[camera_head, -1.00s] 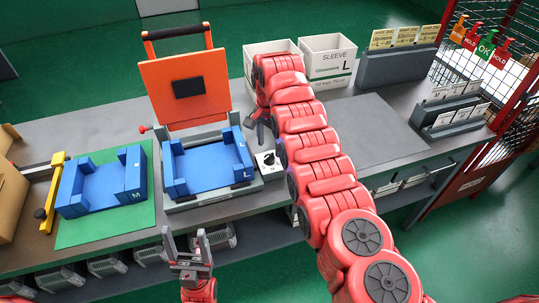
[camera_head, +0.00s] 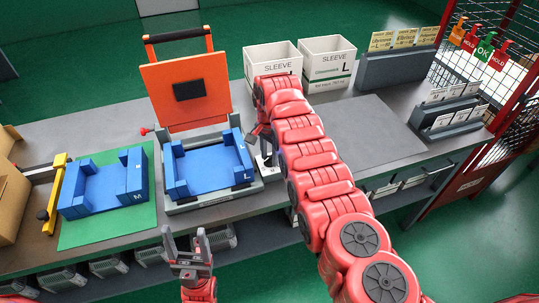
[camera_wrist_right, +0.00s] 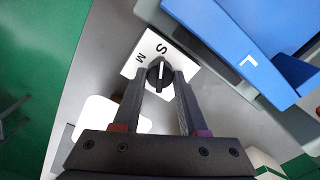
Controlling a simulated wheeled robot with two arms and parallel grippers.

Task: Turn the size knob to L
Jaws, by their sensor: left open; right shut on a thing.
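The size knob (camera_wrist_right: 160,76) is a dark round dial with a white pointer line on a white plate (camera_wrist_right: 133,66). In the right wrist view the pointer lies toward the printed S, with M to its left; no L shows on the plate. My right gripper (camera_wrist_right: 160,73) is shut on the knob, one finger on each side. In the head view my right gripper (camera_head: 266,146) is at the plate (camera_head: 266,161), covering most of the knob. My left gripper (camera_head: 184,233) is open and empty in front of the bench.
The orange-lidded press holds a blue fixture marked L (camera_head: 210,167) just left of the knob. A blue fixture marked M (camera_head: 103,191) sits on a green mat (camera_head: 95,232). Two white sleeve boxes (camera_head: 328,62) stand behind. The grey mat (camera_head: 370,130) at right is clear.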

